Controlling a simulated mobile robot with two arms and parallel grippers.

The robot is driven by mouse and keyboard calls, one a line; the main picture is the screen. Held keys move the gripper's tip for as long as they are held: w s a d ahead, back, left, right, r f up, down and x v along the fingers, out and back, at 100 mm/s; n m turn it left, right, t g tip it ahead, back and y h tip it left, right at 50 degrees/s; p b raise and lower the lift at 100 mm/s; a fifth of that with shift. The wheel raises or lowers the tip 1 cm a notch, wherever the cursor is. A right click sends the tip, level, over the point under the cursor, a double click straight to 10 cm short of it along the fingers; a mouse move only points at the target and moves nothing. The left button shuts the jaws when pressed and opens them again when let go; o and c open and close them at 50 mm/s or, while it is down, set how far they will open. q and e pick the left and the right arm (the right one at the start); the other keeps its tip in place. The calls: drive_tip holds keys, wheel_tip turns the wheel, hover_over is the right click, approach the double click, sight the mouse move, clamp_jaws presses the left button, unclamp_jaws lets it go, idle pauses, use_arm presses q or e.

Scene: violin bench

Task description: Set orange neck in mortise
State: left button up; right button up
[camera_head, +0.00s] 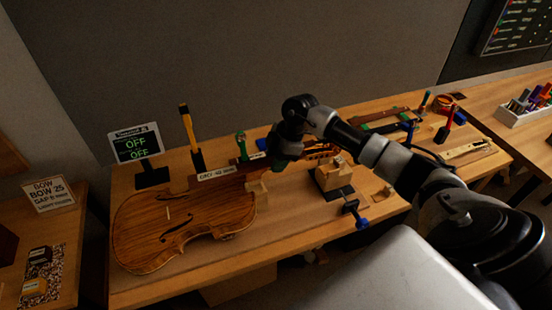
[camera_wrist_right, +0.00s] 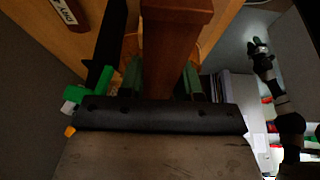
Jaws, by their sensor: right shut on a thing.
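The violin body (camera_head: 185,225) lies flat at the left end of the bench, its upper end toward my right gripper. A pale block (camera_head: 257,190) shows at that end; the mortise is not clearly visible. My right gripper (camera_head: 275,160) is just above and beyond this end. In the wrist view its green-edged fingers (camera_wrist_right: 162,78) are shut on a reddish-brown wooden bar (camera_wrist_right: 178,45), apparently the neck. I cannot tell whether it touches the body. My other arm shows at the right of the wrist view, its gripper (camera_wrist_right: 261,48) small and unclear.
A black display reading OFF (camera_head: 135,145) stands behind the violin. A yellow-handled tool (camera_head: 190,135) and a labelled holder (camera_head: 217,173) are close to my right gripper. A wooden block (camera_head: 333,176) and a blue-ended clamp (camera_head: 355,213) sit to the right. The front bench strip is clear.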

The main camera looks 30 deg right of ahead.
drive_tip(key=shift+f, duration=0.3)
drive_tip(key=shift+f+b, duration=0.75)
drive_tip(key=shift+f, duration=0.75)
drive_tip(key=shift+p, duration=0.3)
idle(0.3)
drive_tip(key=shift+f, duration=0.15)
idle(0.5)
drive_tip(key=shift+f+b, duration=0.7)
drive_tip(key=shift+f, duration=0.3)
drive_tip(key=shift+f, duration=0.15)
idle(0.4)
drive_tip(key=o, duration=1.1)
